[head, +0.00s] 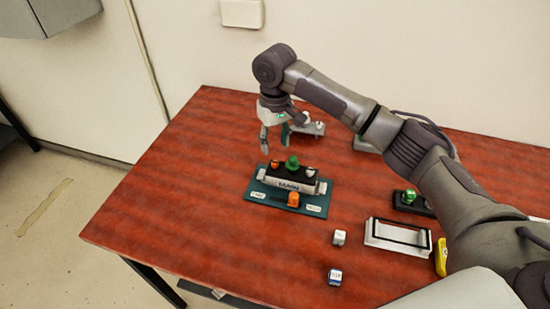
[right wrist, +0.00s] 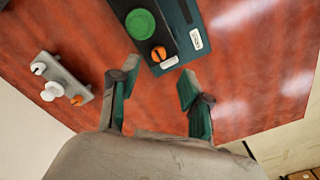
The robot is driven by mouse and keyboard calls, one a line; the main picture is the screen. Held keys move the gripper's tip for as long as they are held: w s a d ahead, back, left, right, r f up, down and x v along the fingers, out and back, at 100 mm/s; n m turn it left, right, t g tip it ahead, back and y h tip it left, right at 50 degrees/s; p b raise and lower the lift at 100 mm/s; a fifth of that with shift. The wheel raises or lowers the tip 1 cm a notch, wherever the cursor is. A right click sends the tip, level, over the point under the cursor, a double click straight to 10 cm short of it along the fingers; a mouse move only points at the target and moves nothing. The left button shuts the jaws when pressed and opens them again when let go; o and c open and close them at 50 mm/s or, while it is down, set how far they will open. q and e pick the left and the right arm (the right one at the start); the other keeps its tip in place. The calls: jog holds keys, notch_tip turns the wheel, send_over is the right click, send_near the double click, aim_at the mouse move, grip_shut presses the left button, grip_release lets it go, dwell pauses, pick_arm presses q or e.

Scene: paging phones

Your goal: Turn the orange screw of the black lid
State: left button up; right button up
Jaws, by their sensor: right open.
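The black lid (head: 290,176) lies on a teal base (head: 258,195) marked MAIN, with a green knob (head: 292,162) at its middle. The orange screw (head: 275,163) is at the lid's left end in the head view; it shows as a slotted orange head (right wrist: 159,54) in the right wrist view, beside the green knob (right wrist: 141,24). My right gripper (head: 274,141) is open and empty behind and above the lid's left end. In the right wrist view my right gripper (right wrist: 158,74) has its two fingers apart, with the screw just beyond the gap between them. My left gripper is out of view.
A grey bar with a white knob (right wrist: 49,92) and screws lies near the gripper. An orange piece (head: 293,200) sits at the base's front. A white frame (head: 370,232), small cubes (head: 339,237) and another black lid (head: 404,206) are to the right. The table's left side is clear.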

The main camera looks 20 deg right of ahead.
aim_at(275, 162)
notch_tip(275, 162, down, 8)
jog(key=shift+w+r+p, duration=0.1)
jog(key=shift+r+p, duration=0.15)
jog(key=shift+p, duration=0.1)
grip_shut()
